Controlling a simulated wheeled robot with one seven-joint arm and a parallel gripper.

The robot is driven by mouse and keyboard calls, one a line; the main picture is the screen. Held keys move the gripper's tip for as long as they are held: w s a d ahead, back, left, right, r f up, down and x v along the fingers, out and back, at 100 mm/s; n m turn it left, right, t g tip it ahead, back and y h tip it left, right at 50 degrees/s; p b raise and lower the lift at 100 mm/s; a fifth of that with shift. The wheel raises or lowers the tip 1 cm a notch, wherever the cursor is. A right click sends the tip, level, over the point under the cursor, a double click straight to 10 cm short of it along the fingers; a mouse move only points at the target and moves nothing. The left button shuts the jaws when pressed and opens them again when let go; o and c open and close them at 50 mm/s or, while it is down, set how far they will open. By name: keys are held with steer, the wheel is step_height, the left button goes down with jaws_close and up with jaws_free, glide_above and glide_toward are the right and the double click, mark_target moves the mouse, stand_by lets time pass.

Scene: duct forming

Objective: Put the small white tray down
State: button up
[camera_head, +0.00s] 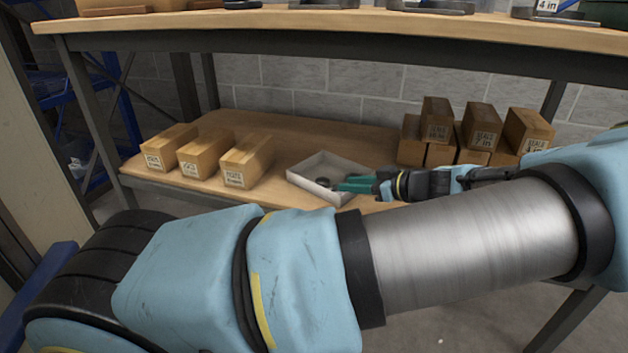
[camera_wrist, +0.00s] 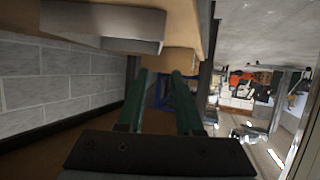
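The small white tray (camera_head: 307,181) sits on the lower shelf of the bench, near its front edge, with a small dark round part (camera_head: 323,183) inside. In the wrist view a pale grey-white body at the upper left appears to be the tray (camera_wrist: 98,28). My gripper (camera_head: 350,184) reaches in from the right, its green fingers overlapping the tray's right side in the head view. In the wrist view my gripper (camera_wrist: 162,75) has its two fingers apart, with nothing seen between them. Whether a finger touches the tray cannot be told.
Several cardboard boxes (camera_head: 207,153) stand on the lower shelf (camera_head: 283,130) left of the tray. More boxes (camera_head: 470,130) are stacked at the right, close behind my gripper. The upper bench top (camera_head: 330,22) overhangs. Bare shelf lies behind the tray.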

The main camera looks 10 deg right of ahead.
steer(key=s+a+f+m+g+h, duration=0.1)
steer(key=a+f+g, duration=0.1)
steer(key=a+g, duration=0.5)
steer(key=s+a+f+m+g+h, duration=0.1)
steer(key=s+a+f+g+h, duration=0.15)
steer(key=a, duration=0.85)
steer(key=s+a+r+m+h, duration=0.5)
steer(key=a+r+m, duration=0.2)
steer(key=r, duration=0.5)
steer(key=shift+s+a+r, duration=0.15)
steer(key=shift+a+r, duration=0.15)
steer(key=shift+a, duration=0.95)
steer(key=shift+t, duration=0.25)
step_height(320, 180, up, 37)
steer(key=p, duration=3.6)
steer(key=shift+f+p, duration=0.15)
steer(key=shift+p, duration=0.15)
